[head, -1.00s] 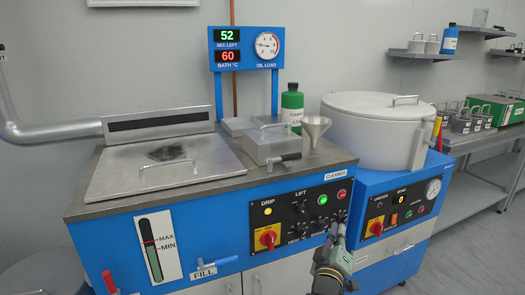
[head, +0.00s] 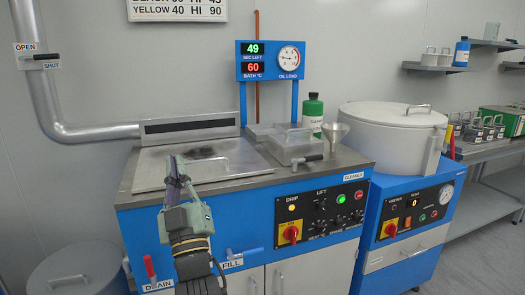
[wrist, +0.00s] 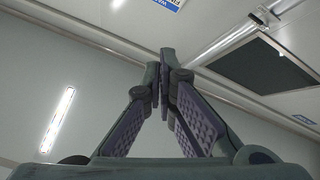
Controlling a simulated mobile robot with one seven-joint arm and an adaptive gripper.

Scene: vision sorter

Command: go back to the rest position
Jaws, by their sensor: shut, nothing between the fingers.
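My gripper (head: 176,180) is raised in front of the blue cleaner machine (head: 240,235) in the head view. Its fingers point up and overlap the left part of the closed metal lid (head: 225,155). In the wrist view my gripper (wrist: 163,70) has its fingertips together with nothing between them. The sight glass on the machine's front is hidden behind my arm.
The control panel (head: 329,208) is right of my arm. A red drain handle (head: 149,266) and a blue fill handle (head: 245,254) stick out nearby. A grey drum (head: 72,272) stands lower left. The white round-lidded machine (head: 390,130) stands right.

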